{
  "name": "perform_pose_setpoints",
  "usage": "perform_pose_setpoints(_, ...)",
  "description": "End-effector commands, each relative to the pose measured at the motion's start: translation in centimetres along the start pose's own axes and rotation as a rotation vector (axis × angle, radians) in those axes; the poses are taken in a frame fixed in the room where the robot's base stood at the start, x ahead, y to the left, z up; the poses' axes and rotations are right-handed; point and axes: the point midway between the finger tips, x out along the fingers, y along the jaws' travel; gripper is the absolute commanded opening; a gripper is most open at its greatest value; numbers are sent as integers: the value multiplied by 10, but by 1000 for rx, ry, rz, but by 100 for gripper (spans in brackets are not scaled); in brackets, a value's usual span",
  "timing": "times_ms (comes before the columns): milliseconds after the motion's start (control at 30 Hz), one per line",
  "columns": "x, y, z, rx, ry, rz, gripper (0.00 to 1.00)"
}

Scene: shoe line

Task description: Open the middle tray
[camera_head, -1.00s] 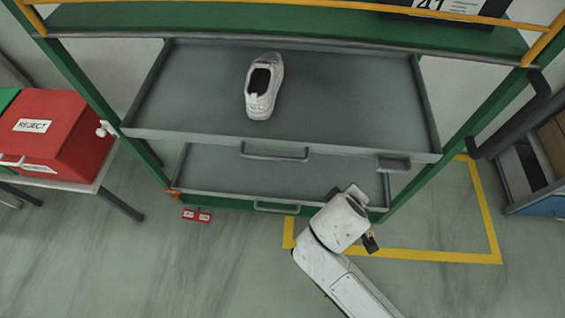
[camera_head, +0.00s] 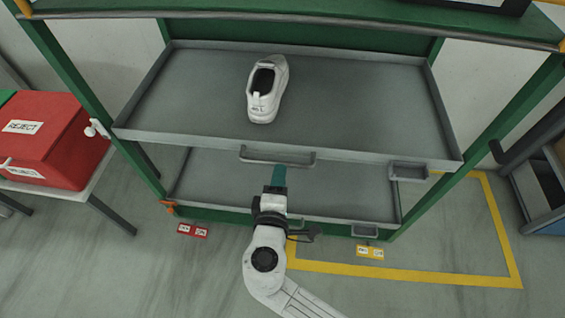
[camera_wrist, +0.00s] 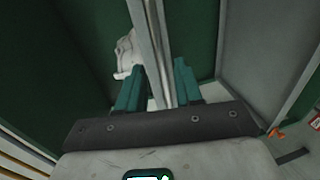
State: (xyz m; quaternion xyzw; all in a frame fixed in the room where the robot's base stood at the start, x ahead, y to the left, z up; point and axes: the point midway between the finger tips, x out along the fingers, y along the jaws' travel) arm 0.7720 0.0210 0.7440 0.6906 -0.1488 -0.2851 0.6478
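A grey tray (camera_head: 350,105) holds a white shoe (camera_head: 264,95) and has a bar handle (camera_head: 277,157) at the middle of its front edge. A second grey tray (camera_head: 345,188) sits below it; the front of this one is partly hidden by my arm. My gripper (camera_head: 279,170) points up towards the upper tray's handle, just under it in the head view. In the wrist view, my gripper (camera_wrist: 159,68) is open, its teal fingers on either side of a metal edge (camera_wrist: 152,45). Contact cannot be told. The shoe also shows in the wrist view (camera_wrist: 125,55).
A red reject bin (camera_head: 45,140) stands on a table at the left. A green rack frame surrounds the trays. A yellow floor outline (camera_head: 420,277) lies at the right, with a dark-framed unit (camera_head: 540,190) beyond it.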

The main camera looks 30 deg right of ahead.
Motion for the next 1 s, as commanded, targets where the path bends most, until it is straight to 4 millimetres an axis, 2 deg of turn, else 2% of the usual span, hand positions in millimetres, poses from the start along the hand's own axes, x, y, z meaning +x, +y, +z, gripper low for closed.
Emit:
perform_pose_setpoints(100, 23, 0, 0, 0, -2, 1, 35)
perform_pose_setpoints(300, 48, 0, 0, 0, -1, 0, 35)
perform_pose_setpoints(467, 58, 0, 1, 0, -2, -1, 35)
perform_pose_setpoints(733, 59, 0, 1, 1, -1, -1, 35)
perform_pose_setpoints(767, 59, 0, 1, 1, -1, -1, 34)
perform_pose_setpoints(1000, 59, 0, 1, 0, -1, -1, 11)
